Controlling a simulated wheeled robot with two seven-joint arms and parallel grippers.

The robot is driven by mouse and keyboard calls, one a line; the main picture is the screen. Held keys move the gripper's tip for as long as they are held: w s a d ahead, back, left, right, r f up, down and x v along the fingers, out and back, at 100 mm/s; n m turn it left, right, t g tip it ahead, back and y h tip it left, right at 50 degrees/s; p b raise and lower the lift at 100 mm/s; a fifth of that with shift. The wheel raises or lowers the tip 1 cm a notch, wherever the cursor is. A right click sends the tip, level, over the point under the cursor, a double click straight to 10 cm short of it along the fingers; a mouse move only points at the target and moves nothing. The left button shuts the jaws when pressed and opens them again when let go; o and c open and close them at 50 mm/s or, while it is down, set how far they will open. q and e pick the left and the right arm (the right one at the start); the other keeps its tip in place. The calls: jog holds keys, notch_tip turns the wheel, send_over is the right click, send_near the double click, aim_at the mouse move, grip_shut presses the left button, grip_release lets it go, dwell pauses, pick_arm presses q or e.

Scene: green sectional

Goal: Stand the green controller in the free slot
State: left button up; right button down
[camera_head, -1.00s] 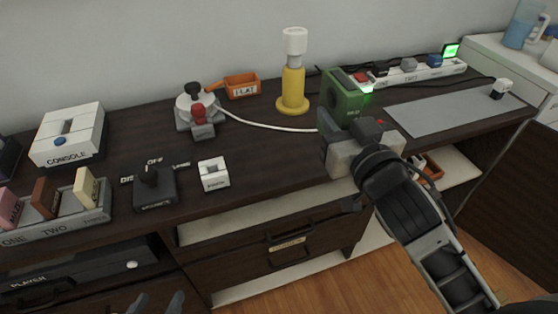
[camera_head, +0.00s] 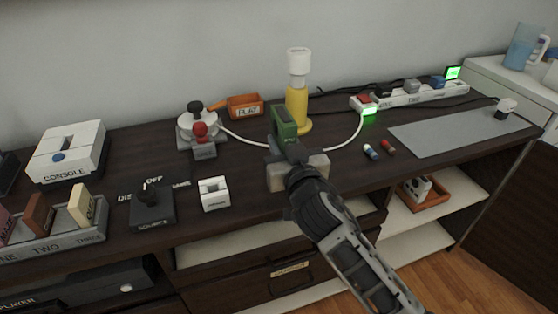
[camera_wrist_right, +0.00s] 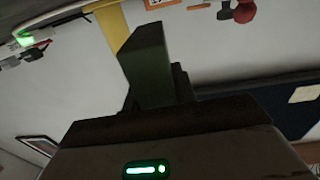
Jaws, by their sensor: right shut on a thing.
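The green controller (camera_head: 284,122) is a dark green upright block in my right gripper (camera_head: 286,146), held over the middle of the dark wooden top, in front of the yellow post. In the right wrist view the green controller (camera_wrist_right: 148,66) sticks out beyond the gripper body; the fingertips are mostly hidden there. A small white block (camera_head: 214,193) with a slot-like opening on top stands left of the gripper, apart from it. A grey rack (camera_head: 62,243) marked TWO and THREE holds cards at the left edge. My left gripper is not in view.
A white console (camera_head: 68,150), a black source knob (camera_head: 152,208), a joystick (camera_head: 201,132), an orange tray (camera_head: 245,106) and the yellow post (camera_head: 297,105) stand around. A white cable runs behind the gripper.

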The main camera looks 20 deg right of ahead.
jog(key=shift+w+a+f, duration=0.1)
jog(key=shift+w+f, duration=0.15)
jog(key=f, duration=0.1)
jog(key=f+b, duration=0.1)
jog(key=f, duration=0.1)
jog(key=shift+w+a+f, duration=0.15)
jog(key=shift+w+a, duration=0.05)
jog(key=shift+w, duration=0.1)
jog(key=shift+f, duration=0.2)
jog(key=shift+f+b, duration=0.1)
jog(key=shift+b, duration=0.3)
jog(key=c, duration=1.1)
grip_release()
